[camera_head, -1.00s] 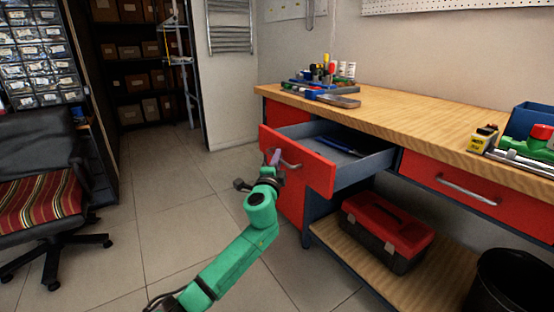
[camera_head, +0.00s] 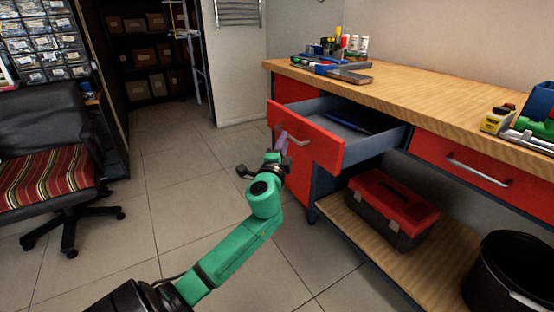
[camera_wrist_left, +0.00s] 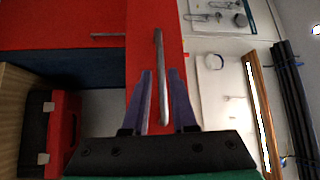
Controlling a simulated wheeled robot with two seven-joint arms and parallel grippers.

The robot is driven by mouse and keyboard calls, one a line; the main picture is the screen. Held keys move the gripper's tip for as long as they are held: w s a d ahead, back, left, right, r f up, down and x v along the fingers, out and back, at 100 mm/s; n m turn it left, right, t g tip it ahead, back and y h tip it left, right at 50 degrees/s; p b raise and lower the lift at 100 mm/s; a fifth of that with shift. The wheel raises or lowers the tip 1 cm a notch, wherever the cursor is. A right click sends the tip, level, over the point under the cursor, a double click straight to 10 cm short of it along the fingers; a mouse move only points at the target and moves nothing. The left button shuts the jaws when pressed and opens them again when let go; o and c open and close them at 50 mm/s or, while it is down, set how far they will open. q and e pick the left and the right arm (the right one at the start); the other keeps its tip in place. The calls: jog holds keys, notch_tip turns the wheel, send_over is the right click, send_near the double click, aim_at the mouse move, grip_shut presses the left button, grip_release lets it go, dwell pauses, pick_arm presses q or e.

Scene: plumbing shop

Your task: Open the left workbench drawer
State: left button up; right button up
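The left workbench drawer (camera_head: 318,148) has a red front and stands pulled well out of the bench, so its grey inside shows. A blue object (camera_head: 352,124) lies in it. Its bar handle (camera_head: 298,141) is on the red front. My left gripper (camera_head: 282,142) is at this handle. In the left wrist view the two purple fingers (camera_wrist_left: 161,76) stand on either side of the handle bar (camera_wrist_left: 160,80), with a gap showing on both sides, so the gripper is open around it. Contact cannot be told. My right gripper is not in view.
A shut red drawer (camera_head: 480,172) is to the right. A red-and-black toolbox (camera_head: 392,208) stands on the lower shelf (camera_head: 365,240), with a black bucket (camera_head: 515,275) at the lower right. A chair (camera_head: 50,160) stands left. The tiled floor (camera_head: 180,190) between is clear.

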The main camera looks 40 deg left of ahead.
pick_arm(q)
jog(key=v, duration=1)
jog(key=shift+s+r, duration=0.1)
